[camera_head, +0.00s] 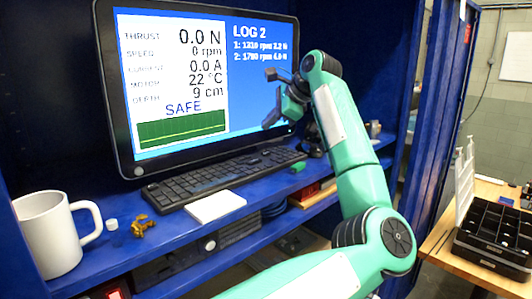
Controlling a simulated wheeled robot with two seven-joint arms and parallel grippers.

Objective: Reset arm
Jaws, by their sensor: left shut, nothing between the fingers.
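My left arm, green with dark joints, comes up from the bottom of the head view and bends back toward the monitor. My left gripper (273,118) is dark, shut and empty. It hangs in the air in front of the monitor's right part, above the right end of the keyboard. The monitor (185,140) shows thrust 0.0 N, 0 rpm, the word SAFE and a LOG 2 panel with two entries. My right gripper is not in view.
A black keyboard (215,178) and a white pad (215,206) lie on the blue shelf. A white mug (47,235) and a small brass-coloured part (143,226) are at left. A black compartment box (495,232) stands on the wooden table (437,243) at right.

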